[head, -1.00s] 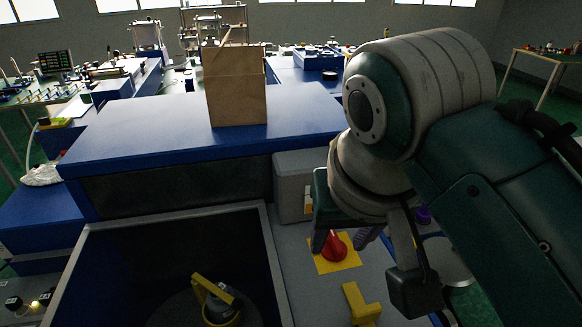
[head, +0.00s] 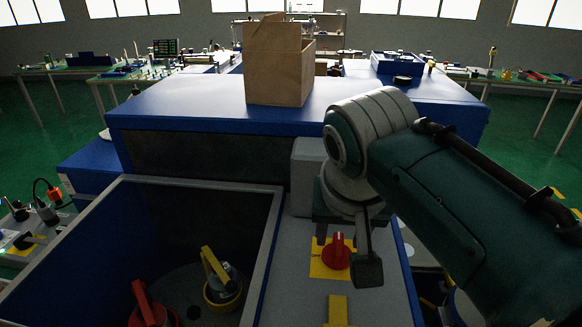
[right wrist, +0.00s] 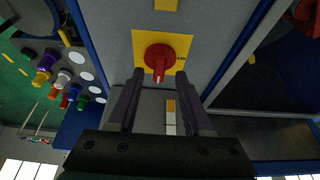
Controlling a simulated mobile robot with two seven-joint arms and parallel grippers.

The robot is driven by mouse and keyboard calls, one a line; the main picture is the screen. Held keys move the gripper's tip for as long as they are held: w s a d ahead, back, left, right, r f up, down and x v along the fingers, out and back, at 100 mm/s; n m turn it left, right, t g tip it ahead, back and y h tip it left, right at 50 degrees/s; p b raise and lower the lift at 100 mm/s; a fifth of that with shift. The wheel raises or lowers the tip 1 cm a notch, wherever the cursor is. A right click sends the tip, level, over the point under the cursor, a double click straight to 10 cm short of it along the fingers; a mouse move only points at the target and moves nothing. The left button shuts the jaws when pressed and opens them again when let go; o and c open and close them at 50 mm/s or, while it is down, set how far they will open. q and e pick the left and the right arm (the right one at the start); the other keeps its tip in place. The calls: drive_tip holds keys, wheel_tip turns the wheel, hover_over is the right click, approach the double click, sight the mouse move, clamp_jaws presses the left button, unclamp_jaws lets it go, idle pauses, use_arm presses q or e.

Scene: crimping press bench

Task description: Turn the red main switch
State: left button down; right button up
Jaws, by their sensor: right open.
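The red main switch (head: 337,252) sits on a yellow square plate (head: 318,268) on the grey panel. In the right wrist view the red switch (right wrist: 167,56) shows as a round knob with a raised grip bar, its end pointing down in the picture toward my gripper. My right gripper (right wrist: 162,76) is open, its two dark fingers apart with nothing between them. The fingertips lie just short of the knob, one to each side below it; I cannot tell whether they touch it. In the head view my right gripper (head: 338,232) is at the switch, partly hidden by its own wrist. My left gripper is not in view.
An open dark bin (head: 265,240) left of the panel holds a yellow-handled object (head: 222,285) and a red-handled one (head: 150,308). A grey box (head: 307,165) stands behind the switch. A yellow bracket (head: 338,312) is in front. A cardboard box (head: 279,70) stands on the blue bench.

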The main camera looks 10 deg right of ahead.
drive_tip(key=shift+x, duration=1.05)
drive_tip(key=shift+d, duration=0.1)
drive_tip(key=shift+c, duration=0.3)
clamp_jaws()
